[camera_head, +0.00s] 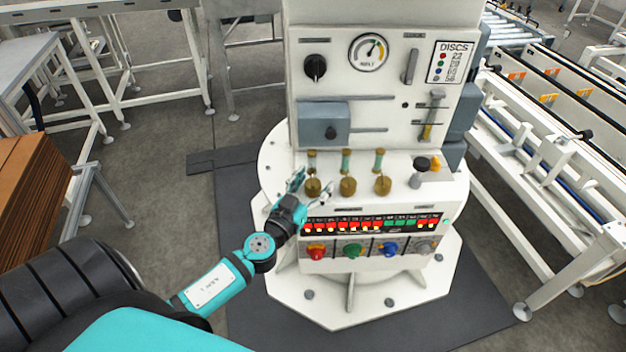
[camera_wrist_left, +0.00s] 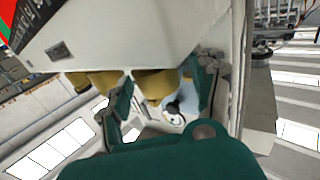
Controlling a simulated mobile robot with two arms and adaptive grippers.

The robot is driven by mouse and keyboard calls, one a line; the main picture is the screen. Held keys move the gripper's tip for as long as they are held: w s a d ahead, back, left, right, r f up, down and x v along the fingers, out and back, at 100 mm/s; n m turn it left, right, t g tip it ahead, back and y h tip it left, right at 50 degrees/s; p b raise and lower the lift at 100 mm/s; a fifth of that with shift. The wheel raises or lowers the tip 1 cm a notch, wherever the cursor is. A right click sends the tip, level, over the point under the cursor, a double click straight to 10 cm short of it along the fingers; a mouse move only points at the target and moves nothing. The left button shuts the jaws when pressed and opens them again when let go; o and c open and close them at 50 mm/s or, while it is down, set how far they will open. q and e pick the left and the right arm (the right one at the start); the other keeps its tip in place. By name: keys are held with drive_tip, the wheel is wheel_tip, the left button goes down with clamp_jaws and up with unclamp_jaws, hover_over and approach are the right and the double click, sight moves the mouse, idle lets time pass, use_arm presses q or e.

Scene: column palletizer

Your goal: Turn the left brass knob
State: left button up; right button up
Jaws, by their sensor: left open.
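Three brass knobs stand in a row on the white control console's sloping ledge. The left brass knob (camera_head: 313,187) is beside the middle knob (camera_head: 348,186) and the right knob (camera_head: 382,185). My left gripper (camera_head: 307,184) is open at the left knob, with a finger on its left side. In the left wrist view, a brass knob (camera_wrist_left: 154,85) shows between the two spread fingers of the gripper (camera_wrist_left: 160,100), and another brass knob shows to its left. I cannot tell whether the fingers touch the knob. My right gripper is out of view.
The console panel (camera_head: 430,60) rises behind the knobs, with a gauge (camera_head: 369,52), a black dial (camera_head: 316,68) and sliders. A black-topped knob (camera_head: 421,164) stands at the right.

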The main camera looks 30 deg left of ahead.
use_arm(q)
drive_tip(key=shift+c, duration=0.3)
drive_tip(key=c, duration=1.2)
drive_tip(key=shift+o, duration=0.2)
